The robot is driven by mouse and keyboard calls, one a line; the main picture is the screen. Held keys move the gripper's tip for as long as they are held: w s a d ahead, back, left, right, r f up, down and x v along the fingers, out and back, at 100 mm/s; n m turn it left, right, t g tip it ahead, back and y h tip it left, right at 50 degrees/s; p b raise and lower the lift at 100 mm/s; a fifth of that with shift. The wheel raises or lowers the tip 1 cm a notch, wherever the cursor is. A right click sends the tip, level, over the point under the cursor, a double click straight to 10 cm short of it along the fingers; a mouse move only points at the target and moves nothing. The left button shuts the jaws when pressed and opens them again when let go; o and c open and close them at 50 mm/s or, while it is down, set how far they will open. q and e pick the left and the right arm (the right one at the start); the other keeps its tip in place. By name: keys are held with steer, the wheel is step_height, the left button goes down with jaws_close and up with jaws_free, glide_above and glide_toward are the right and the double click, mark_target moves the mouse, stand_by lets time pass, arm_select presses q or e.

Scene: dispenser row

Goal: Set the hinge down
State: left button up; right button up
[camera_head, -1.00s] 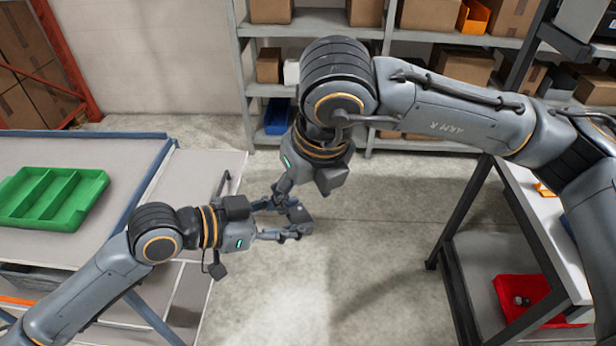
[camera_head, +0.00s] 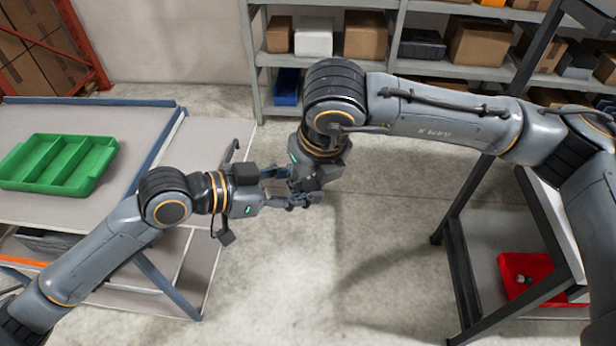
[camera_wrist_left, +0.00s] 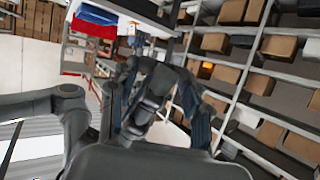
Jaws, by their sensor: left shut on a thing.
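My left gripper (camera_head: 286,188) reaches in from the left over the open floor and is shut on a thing. The hinge is hard to tell apart from the dark fingers around it. My right gripper (camera_head: 308,178) comes down from above right and meets the left fingertips, overlapping them in the head view. Whether its fingers are open or shut is hidden. In the left wrist view my left fingers (camera_wrist_left: 155,115) stand on both sides of dark grey parts, which I cannot separate into hinge and right gripper.
A green divided tray (camera_head: 97,178) lies on the table (camera_head: 140,117) at left. A red bin (camera_head: 535,283) holding small items sits on the lower shelf of a dark-framed bench at right. Shelving with boxes (camera_head: 366,35) stands behind. Bare floor (camera_head: 290,265) lies between.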

steer(key=shift+a, duration=0.1)
steer(key=c, duration=0.4)
arm_select(q)
steer(key=o, duration=1.2)
steer(key=shift+o, duration=0.2)
